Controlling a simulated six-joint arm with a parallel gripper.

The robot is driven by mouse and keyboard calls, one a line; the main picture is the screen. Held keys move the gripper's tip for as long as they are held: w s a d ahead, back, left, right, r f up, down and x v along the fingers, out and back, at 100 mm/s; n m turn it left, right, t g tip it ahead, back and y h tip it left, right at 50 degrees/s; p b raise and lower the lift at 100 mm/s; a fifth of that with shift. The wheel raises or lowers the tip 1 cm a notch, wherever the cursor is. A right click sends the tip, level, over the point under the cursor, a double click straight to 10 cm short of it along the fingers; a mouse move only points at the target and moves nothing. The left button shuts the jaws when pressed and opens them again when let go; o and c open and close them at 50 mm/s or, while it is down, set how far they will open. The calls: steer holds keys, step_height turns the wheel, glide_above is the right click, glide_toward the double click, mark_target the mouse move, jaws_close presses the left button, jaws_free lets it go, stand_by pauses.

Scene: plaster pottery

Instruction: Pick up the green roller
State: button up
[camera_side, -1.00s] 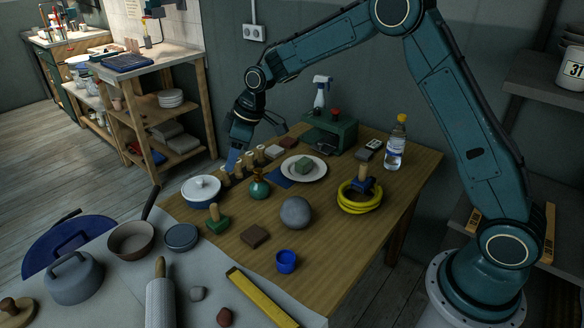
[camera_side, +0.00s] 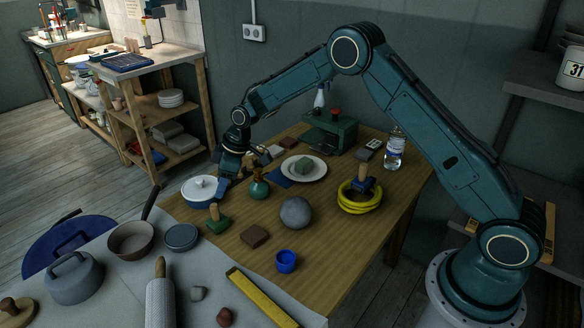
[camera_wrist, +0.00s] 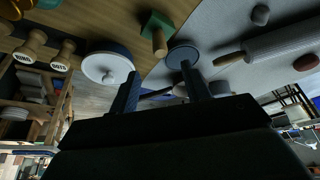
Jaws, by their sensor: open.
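The green roller (camera_side: 217,223), a green piece with an upright wooden handle, stands on the wooden table near its left front edge, beside the white lidded pot (camera_side: 201,189). In the wrist view the green roller (camera_wrist: 158,28) shows at the top centre, beyond the fingertips. My gripper (camera_side: 224,183) hangs low over the table behind and right of the white pot, apart from the roller. In the wrist view my gripper (camera_wrist: 158,80) has its two fingers spread, with nothing held between them.
A green-bodied vase (camera_side: 259,188) stands close right of my gripper. Wooden stamps (camera_wrist: 62,55) stand near the pot, partly hidden by my arm in the side view. A grey ball (camera_side: 295,213), brown block (camera_side: 254,236) and blue cup (camera_side: 286,261) stand to the right.

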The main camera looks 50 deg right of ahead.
mark_target(215, 205)
steer(key=shift+x, duration=2.3)
steer(key=shift+f, duration=0.1)
steer(key=shift+x, duration=2.5)
steer(key=shift+s, duration=0.1)
jaws_close()
step_height(215, 205, up, 20)
